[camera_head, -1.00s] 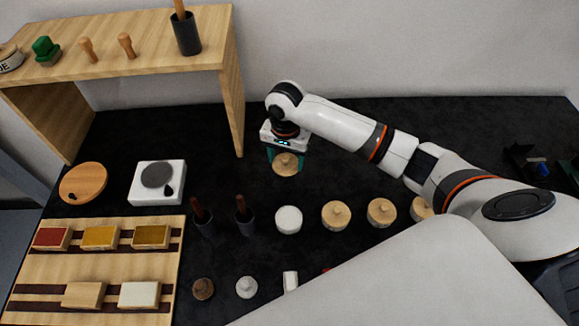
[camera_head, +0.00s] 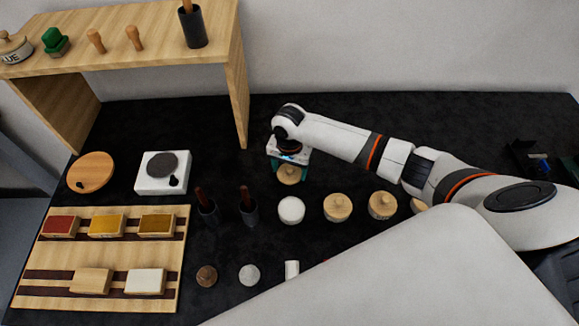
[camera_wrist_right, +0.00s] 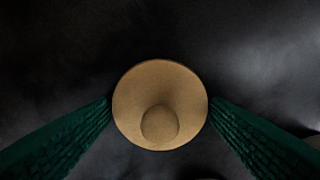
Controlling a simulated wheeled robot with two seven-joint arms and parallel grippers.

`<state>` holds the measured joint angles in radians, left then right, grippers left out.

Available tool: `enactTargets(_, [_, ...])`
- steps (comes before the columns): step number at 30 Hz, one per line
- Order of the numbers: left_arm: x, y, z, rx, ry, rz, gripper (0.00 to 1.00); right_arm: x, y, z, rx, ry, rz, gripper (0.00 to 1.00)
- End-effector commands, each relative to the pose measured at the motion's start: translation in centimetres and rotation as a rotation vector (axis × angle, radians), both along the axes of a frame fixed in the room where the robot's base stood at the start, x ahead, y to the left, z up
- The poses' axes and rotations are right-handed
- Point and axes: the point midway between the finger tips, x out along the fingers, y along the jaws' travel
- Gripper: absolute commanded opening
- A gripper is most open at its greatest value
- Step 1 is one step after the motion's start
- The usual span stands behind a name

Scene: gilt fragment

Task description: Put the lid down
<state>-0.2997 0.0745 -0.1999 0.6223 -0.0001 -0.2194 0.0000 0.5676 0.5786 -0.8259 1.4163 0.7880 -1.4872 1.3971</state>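A round light-wood lid (camera_head: 289,175) with a knob on top is between the green fingers of my right gripper (camera_head: 288,172). In the right wrist view the lid (camera_wrist_right: 160,90) shows from above, with a fingertip at its left and right rim. The right gripper (camera_wrist_right: 160,102) looks shut on the lid's rim, knob up. The lid is low over the black table; I cannot tell whether it touches the surface. My left gripper is not in view.
Toward me stand a round pot with a white top (camera_head: 291,210) and wooden-lidded pots (camera_head: 338,207). Dark cups with brown handles (camera_head: 248,208) are to the left. A white hotplate-like device (camera_head: 163,182) and wooden shelf (camera_head: 238,85) are farther left. The table behind the lid is clear.

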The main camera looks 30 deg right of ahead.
Motion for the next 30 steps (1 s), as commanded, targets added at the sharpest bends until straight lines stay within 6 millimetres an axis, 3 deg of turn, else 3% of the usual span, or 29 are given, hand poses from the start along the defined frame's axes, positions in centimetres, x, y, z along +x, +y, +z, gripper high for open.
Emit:
enactTargets(3, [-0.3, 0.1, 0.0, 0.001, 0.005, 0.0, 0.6, 0.0, 0.0, 0.1, 0.0, 0.0, 0.0, 0.86])
enactTargets(14, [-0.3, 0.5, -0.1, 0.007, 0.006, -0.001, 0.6, 0.1, 0.0, 0.8, 0.002, -0.002, 0.001, 0.86])
enactTargets(30, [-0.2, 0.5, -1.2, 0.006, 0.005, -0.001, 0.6, 0.1, 0.0, 10.8, 0.003, -0.003, 0.001, 0.86])
